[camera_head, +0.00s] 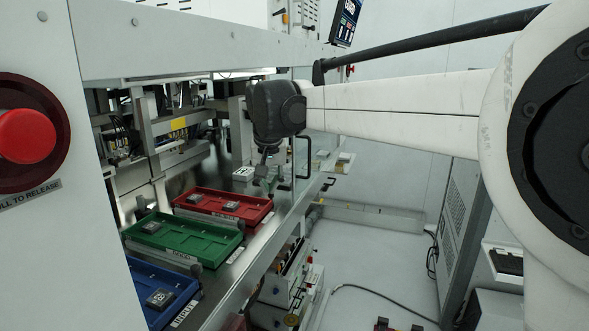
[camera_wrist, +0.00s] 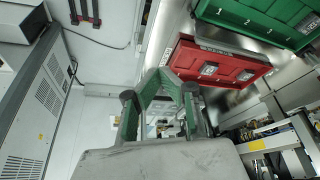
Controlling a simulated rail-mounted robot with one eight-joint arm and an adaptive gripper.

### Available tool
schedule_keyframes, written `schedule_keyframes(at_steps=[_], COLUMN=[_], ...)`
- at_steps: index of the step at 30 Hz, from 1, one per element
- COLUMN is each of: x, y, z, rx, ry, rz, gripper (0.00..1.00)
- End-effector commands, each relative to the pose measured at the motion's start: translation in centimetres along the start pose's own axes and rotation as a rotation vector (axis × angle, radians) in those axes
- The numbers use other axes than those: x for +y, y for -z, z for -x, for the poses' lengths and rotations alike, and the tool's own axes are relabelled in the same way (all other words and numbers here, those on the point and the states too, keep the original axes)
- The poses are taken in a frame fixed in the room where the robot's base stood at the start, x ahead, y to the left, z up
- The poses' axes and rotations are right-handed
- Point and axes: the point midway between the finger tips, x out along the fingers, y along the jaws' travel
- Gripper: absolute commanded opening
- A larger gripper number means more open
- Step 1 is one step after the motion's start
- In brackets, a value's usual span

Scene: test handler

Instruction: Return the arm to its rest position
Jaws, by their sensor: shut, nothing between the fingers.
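My arm reaches in from the right in the head view, and my gripper (camera_head: 264,183) hangs at its end over the metal ledge, near the far end of the red tray. In the wrist view my gripper (camera_wrist: 159,78) has its green-grey fingers closed together, with nothing seen between them. The red tray (camera_head: 262,214) holds dark square chips. It also shows in the wrist view (camera_wrist: 187,75), to the right of the fingers. My gripper appears apart from the tray.
A red button (camera_head: 27,136) is on the left panel. A black door handle (camera_head: 307,158) stands near my gripper. The floor (camera_head: 375,255) has a cable; a grey cabinet (camera_head: 460,225) stands right.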

Motion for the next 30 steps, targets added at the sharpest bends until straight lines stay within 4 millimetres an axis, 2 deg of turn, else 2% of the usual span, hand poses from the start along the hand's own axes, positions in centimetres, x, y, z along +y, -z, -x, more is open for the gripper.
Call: schedule_keyframes(at_steps=[1,6,16,23,30], x=[1.7,6.3,13.8,17.9,21.1], y=[-1.3,-5.3,-14.8,-22.3,-30.6], z=[0.3,1.8,2.9,2.4,0.5], rx=[0.008,0.036,0.092,0.133,0.175], ry=[-0.001,-0.001,-0.009,-0.020,-0.038], rz=[-0.007,-0.020,-0.047,-0.065,-0.082], gripper=[0.00,0.00,0.00,0.00,0.00])
